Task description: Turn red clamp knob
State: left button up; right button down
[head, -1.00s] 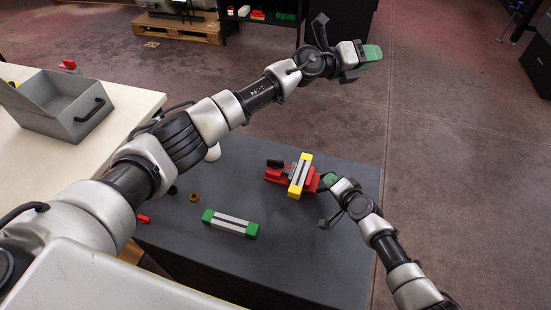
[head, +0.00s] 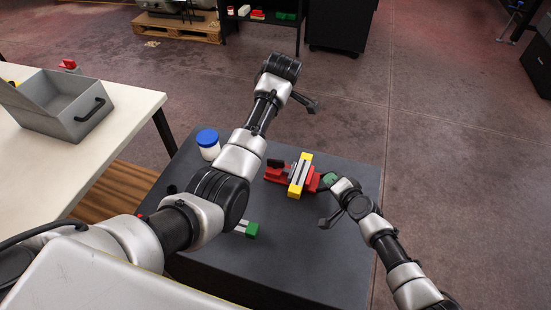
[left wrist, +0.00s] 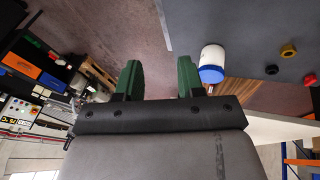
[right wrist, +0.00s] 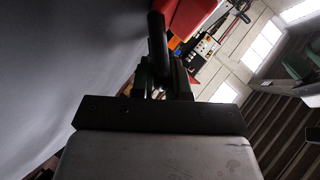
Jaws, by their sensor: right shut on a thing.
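The red clamp (head: 311,183) lies on the dark grey table, with a bar with yellow ends (head: 305,160) across it. My right gripper (head: 328,180) is at the clamp's right end, shut on its knob; the knob is mostly hidden by the fingers in the head view. In the right wrist view my right gripper (right wrist: 165,75) is close together around a dark part, with the clamp's red body (right wrist: 195,14) beyond. My left gripper (left wrist: 159,78) is open and empty, raised away from the clamp; its fingertips do not show in the head view.
A white jar with a blue lid (head: 207,139) stands at the table's back left. A green-ended bar (head: 252,230) is partly behind my left arm. Yellow (left wrist: 288,50), black and red rings show in the left wrist view. A grey bin (head: 62,105) sits on the white table (head: 128,108).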

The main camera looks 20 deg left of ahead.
aim_at(276, 160)
pick_arm(q)
jog(key=s+d+f+n+g+h, duration=0.2)
jog(key=s+f+n+g+h, duration=0.15)
jog(key=s, duration=0.25)
jog(key=shift+y, duration=0.35)
jog(key=f, duration=1.2)
jog(key=shift+w+d, duration=0.1)
jog(key=shift+d, duration=0.1)
grip_shut()
